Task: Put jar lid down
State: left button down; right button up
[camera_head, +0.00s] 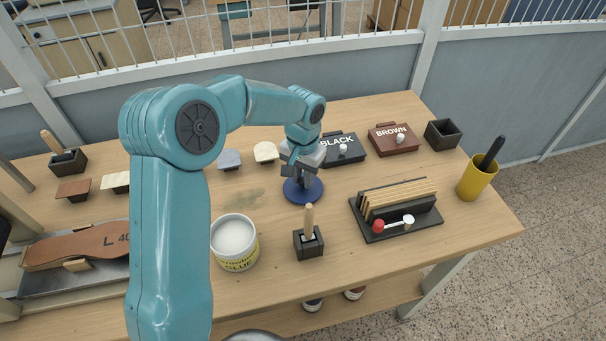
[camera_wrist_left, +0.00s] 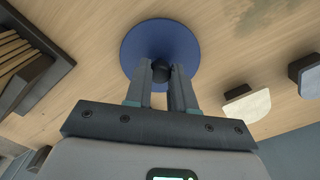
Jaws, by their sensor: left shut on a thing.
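The jar lid (camera_head: 291,194) is a round blue disc with a dark knob. It is at or just above the middle of the table; I cannot tell if it touches the wood. My left gripper (camera_head: 304,178) points down over it, shut on the knob. In the left wrist view the lid (camera_wrist_left: 140,45) shows flat beyond the fingertips (camera_wrist_left: 161,74), which close around the dark knob. The glue jar (camera_head: 239,262) stands uncovered to the left and nearer, with white glue inside. My right gripper is not in view.
A brush in a dark holder (camera_head: 308,247) stands just in front of the lid. A rack with upright strips (camera_head: 398,229) is to the right. Black (camera_head: 345,157) and brown (camera_head: 383,145) boxes are behind. A yellow cup (camera_head: 475,182) is far right. Bare wood lies left of the lid.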

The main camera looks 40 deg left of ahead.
pick_arm(q)
jog(key=shift+f, duration=0.2)
jog(key=c, duration=1)
grip_release()
jog(key=shift+r, duration=0.1)
jog(key=shift+o, duration=0.2)
notch_tip(320, 180, up, 12)
jog(key=shift+r, duration=0.2)
